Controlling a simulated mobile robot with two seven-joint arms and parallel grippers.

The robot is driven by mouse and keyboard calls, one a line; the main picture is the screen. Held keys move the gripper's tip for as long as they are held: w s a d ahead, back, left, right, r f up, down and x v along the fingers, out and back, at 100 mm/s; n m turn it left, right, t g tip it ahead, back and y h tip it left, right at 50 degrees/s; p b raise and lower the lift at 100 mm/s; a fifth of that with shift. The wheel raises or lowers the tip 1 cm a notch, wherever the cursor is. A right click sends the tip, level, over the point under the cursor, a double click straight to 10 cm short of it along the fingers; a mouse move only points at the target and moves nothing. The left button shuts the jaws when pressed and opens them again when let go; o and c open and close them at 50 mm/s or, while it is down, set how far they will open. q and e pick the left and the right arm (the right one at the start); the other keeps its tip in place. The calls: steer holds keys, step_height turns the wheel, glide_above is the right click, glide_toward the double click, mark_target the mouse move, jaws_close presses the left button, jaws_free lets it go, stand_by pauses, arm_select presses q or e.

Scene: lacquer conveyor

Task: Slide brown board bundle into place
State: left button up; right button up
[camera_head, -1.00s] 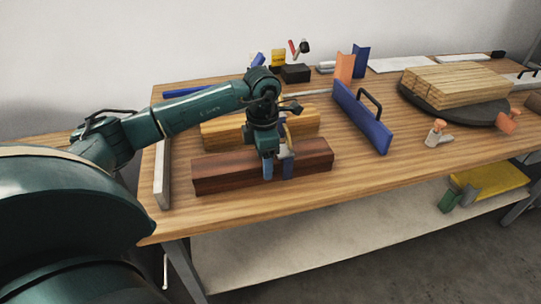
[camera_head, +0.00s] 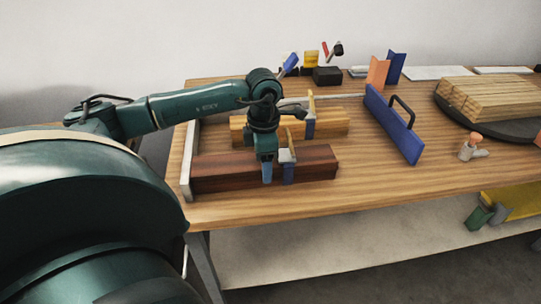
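The brown board bundle (camera_head: 222,172) lies flat along the near left of the wooden table. Its left end is at the grey upright end plate (camera_head: 189,160), touching or almost touching. My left gripper (camera_head: 268,172) points down at the bundle's middle, with a blue fingertip against its near face. A second blue piece with a pale block and yellow strip (camera_head: 289,150) is just right of it. I cannot tell how far the fingers are apart. A yellow board bundle (camera_head: 335,124) lies behind, parallel to the brown one. My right gripper is out of view.
A blue plate with a black handle (camera_head: 395,122) stands right of the bundles. A stack of light boards (camera_head: 490,98) rests on a dark round turntable (camera_head: 462,116). A small clamp-like piece (camera_head: 470,148) is at the near right. Table between the bundles and blue plate is clear.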

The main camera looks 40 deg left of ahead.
arm_select(q)
steer(key=o, duration=1.5)
steer(key=shift+r, duration=0.1)
steer(key=shift+c, duration=0.2)
steer(key=o, duration=0.4)
steer(key=shift+c, duration=0.2)
steer(key=shift+s, duration=0.1)
step_height(320, 180, up, 13)
steer(key=shift+p, duration=0.3)
